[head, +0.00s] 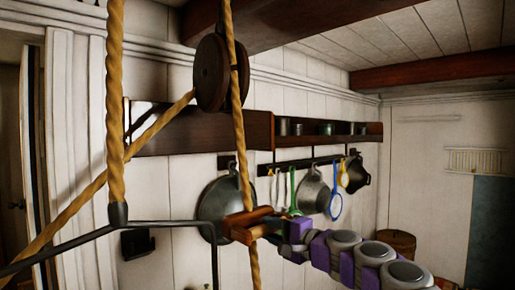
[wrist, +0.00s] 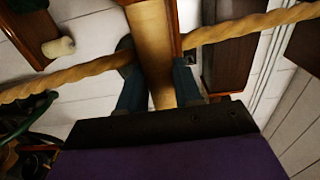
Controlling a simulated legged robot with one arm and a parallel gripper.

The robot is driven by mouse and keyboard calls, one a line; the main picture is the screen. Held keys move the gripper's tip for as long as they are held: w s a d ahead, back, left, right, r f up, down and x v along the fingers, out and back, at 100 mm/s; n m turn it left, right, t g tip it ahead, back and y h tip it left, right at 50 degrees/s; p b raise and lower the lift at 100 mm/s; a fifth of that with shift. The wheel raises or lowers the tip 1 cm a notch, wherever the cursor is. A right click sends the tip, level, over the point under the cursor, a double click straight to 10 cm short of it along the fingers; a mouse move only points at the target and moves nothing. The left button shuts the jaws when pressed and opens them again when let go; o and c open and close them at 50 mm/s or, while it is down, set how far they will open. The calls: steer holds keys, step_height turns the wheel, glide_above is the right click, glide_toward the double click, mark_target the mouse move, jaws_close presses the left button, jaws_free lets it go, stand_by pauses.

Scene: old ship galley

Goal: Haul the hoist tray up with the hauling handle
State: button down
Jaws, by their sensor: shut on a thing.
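The hauling handle (head: 236,229) is a wooden piece on the hanging rope (head: 241,140), in the lower middle of the head view. My gripper (head: 270,228) reaches it from the right and is shut on it. In the wrist view the handle (wrist: 153,45) stands between my two fingers (wrist: 157,88), with the rope (wrist: 230,32) running out on both sides. A thicker rope (head: 114,100) at left ends in a black fitting (head: 118,214) with thin black rods spreading from it. The hoist tray's floor is not visible in either view.
A wooden pulley (head: 211,73) hangs above the handle, with a slanting rope (head: 75,205) to its left. Behind are a wall shelf (head: 200,132) and hanging pans (head: 222,203) and utensils. Ceiling beams (head: 435,70) cross above. Open wall lies at right.

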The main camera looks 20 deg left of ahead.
step_height(320, 180, down, 22)
steer(key=d+b, duration=0.1)
steer(key=b, duration=0.9)
steer(key=shift+d+f, duration=0.15)
steer(key=shift+d, duration=0.2)
steer(key=shift+w, duration=0.1)
